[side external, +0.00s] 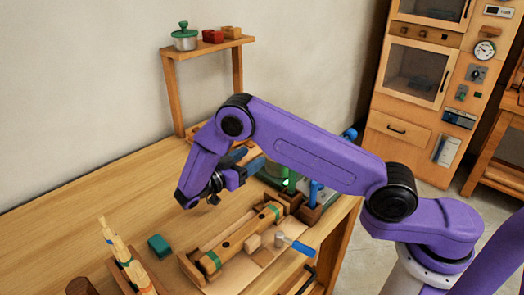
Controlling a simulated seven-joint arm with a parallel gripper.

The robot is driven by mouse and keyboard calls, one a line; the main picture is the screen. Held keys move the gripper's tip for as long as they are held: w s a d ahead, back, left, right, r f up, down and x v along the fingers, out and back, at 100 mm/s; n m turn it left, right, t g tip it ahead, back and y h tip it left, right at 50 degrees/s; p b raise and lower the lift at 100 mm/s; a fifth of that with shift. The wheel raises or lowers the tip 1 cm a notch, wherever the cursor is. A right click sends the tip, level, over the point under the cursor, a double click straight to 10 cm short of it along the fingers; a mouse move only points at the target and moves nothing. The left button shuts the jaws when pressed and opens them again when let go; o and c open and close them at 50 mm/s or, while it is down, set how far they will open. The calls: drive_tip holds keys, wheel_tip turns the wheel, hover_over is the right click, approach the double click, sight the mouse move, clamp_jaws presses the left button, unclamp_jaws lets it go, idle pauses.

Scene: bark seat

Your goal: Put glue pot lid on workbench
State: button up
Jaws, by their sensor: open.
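The glue pot (186,43) is a small pale grey pot on the wooden shelf at the back left. Its green lid (184,33), with a round knob, sits on top of it. The workbench (95,207) is the long light wooden top below. My gripper (248,161) is open, over the bench below and right of the shelf, well apart from the pot and lid. My purple arm partly covers it, and its fingertips are small and hard to make out. I see nothing held in it.
A red block (212,36) and a wooden block (231,32) stand right of the pot. A wooden clamped piece (240,237), a blue-handled tool (296,244) and a green block (159,246) lie on the bench front.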

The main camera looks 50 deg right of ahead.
drive_tip(key=shift+a, duration=1.55)
